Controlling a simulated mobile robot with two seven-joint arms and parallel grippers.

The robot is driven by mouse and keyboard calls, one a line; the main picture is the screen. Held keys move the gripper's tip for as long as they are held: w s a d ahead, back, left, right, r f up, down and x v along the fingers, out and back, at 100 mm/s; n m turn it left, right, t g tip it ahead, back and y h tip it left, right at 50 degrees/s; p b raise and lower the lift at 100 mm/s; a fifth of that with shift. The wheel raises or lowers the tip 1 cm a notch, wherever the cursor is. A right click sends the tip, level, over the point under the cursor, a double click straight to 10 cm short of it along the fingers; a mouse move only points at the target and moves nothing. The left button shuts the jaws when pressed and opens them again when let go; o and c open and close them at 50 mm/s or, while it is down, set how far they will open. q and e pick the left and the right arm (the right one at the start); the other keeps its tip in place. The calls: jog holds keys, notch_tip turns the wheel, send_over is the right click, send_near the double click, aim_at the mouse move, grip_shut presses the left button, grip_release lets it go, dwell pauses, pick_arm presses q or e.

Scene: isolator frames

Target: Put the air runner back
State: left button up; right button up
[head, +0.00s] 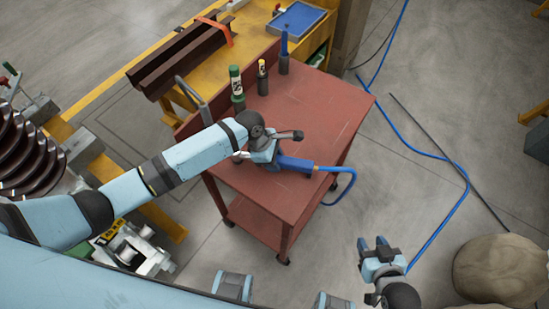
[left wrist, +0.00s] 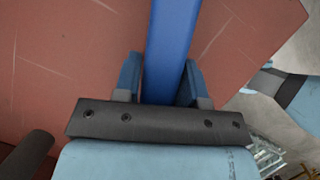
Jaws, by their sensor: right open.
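The air runner (head: 295,163) is a blue tool with a blue hose at its right end. It is at the front part of the red cart top, its other end partly hidden by my left gripper (head: 268,152). In the left wrist view, its blue body (left wrist: 170,45) runs between the two fingers of my left gripper (left wrist: 160,82), which sit close against both sides. I cannot tell whether it touches the cart top. My right gripper (head: 376,248) is open and empty, right of the cart and apart from it.
The red cart (head: 325,115) carries a green-and-white bottle (head: 236,82), a dark holder with a yellow top (head: 262,78) and an upright blue tool (head: 284,45). A yellow bench (head: 255,25) with a blue tray (head: 296,20) stands behind. The blue hose (head: 440,160) crosses the floor.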

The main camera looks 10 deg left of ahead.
pick_arm(q)
jog(key=o, duration=0.3)
